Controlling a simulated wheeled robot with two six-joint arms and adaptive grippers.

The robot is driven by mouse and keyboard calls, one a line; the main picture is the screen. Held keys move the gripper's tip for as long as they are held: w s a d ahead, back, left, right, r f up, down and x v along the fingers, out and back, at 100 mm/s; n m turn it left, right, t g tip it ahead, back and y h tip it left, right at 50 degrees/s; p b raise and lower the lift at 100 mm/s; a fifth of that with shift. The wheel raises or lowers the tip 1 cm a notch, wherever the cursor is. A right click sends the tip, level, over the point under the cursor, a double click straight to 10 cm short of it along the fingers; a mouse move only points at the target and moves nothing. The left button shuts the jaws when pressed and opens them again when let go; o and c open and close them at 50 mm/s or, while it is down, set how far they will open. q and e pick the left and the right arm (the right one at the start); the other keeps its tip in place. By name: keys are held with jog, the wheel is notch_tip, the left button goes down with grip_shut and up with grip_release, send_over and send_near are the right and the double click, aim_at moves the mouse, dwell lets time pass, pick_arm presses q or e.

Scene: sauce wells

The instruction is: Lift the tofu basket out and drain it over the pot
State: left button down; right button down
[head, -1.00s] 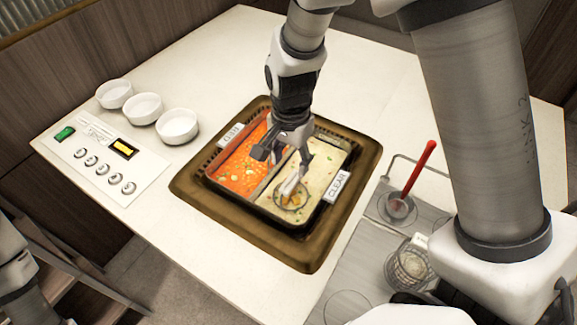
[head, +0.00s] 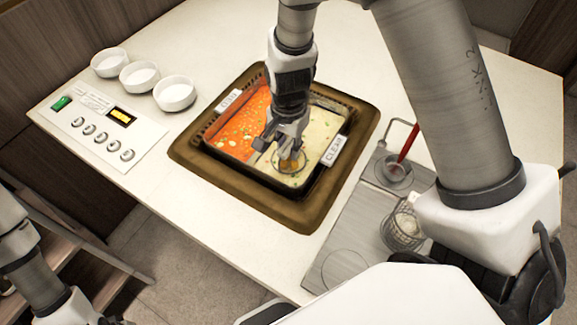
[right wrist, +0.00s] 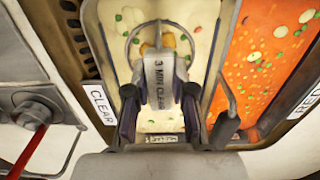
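The tofu basket (head: 290,160) is a small round wire basket with yellowish pieces in it, low in the pale broth. Its handle tag, reading "3 MIN CLEAR" (right wrist: 160,80), shows in the right wrist view. The pot (head: 243,169) is split into red broth and pale broth, the pale side labelled CLEAR. My right gripper (head: 281,146) is down over the pot, also in the right wrist view (right wrist: 160,108). Its fingers stand apart on both sides of the handle, with narrow gaps showing. My left arm shows at lower left; its gripper is out of view.
Three white bowls (head: 140,76) and a button panel (head: 98,124) lie left of the pot. A grey tray (head: 345,225) at right holds another wire basket (head: 402,232) and a red-handled ladle (head: 408,143). The pot's brown surround (head: 300,213) frames it closely.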

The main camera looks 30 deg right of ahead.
notch_tip(320, 180, up, 10)
jog(key=shift+p, duration=0.65)
